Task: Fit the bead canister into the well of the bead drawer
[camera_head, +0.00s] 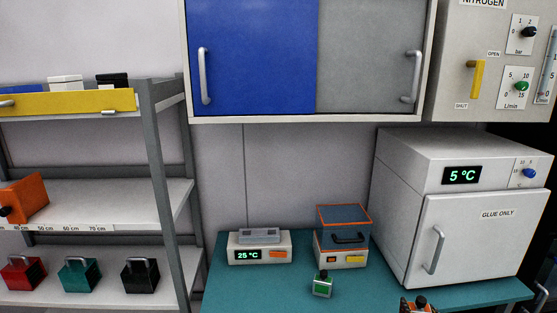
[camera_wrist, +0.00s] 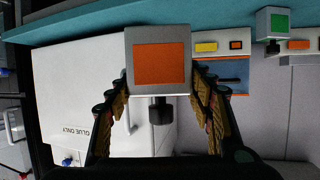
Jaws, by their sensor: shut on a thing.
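My gripper (camera_wrist: 160,108) is shut on a grey block with an orange square face and a black knob, which appears to be the bead canister (camera_wrist: 159,63). It is held between the two gold-padded fingers, knob towards the wrist. No thing is clearly marked as the bead drawer. A yellow-fronted drawer (camera_head: 70,102) on the left rack's top shelf is one candidate; its inside is mostly hidden. The held canister is far from it.
A green-faced canister (camera_head: 322,286) stands on the teal table (camera_head: 265,296), before an orange-rimmed box (camera_head: 343,232). A 25 °C unit (camera_head: 259,247) is left of it, a white GLUE ONLY cabinet (camera_head: 460,215) right. Red, teal and black blocks (camera_head: 80,275) sit on the lower shelf.

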